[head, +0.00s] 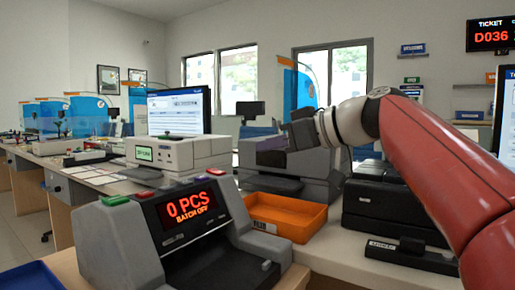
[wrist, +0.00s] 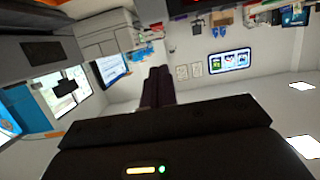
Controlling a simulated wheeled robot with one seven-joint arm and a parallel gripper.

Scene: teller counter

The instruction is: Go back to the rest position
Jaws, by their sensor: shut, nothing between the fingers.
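My gripper (head: 268,143) is raised above the counter in the head view, at the end of my red and white arm coming in from the right. It points left, in front of a grey machine (head: 312,170) in the picture. In the wrist view my gripper's dark fingers (wrist: 158,84) lie together, with nothing held between them. The wrist view is tilted and shows the room, with a monitor (wrist: 112,68) left of the fingers.
A counting machine (head: 165,235) reading "0 PCS" stands in front. An orange tray (head: 283,216) sits behind it at right. A black device (head: 393,208) stands under my arm. A white machine (head: 177,155) and a monitor (head: 180,110) are farther back. Part of a blue tray (head: 30,277) shows at lower left.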

